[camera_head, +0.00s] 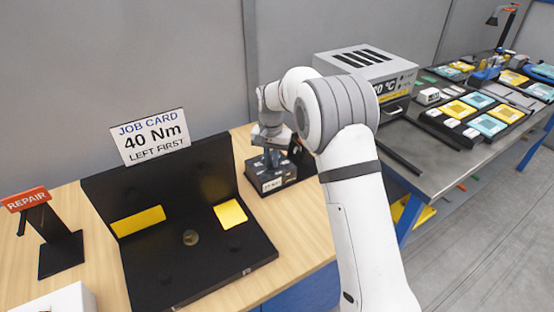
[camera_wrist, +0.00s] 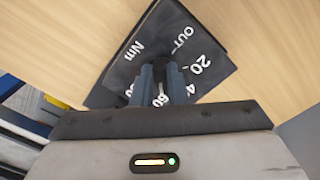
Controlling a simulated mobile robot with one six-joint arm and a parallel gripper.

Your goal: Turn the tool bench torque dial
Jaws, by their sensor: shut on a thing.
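The torque dial unit is a dark box (camera_head: 268,180) with a light label on its front, standing on the wooden bench behind the black fixture. In the wrist view its dark face (camera_wrist: 165,40) carries white marks, including "Nm", "20", "60" and "OUT". My gripper (camera_head: 272,155) points down over the box from above. In the wrist view my gripper (camera_wrist: 163,82) is shut around the middle of the face. The dial knob between the fingers is mostly hidden, and its pointer reading cannot be made out.
A job card (camera_head: 151,136) reads "40 Nm, LEFT FIRST" above a black fixture (camera_head: 170,270) with yellow pads. A "REPAIR" stand (camera_head: 60,250) is at left. A grey oven-like box (camera_head: 365,68) and a metal table (camera_head: 430,170) with several trays are at right. Bare wood lies before the dial box.

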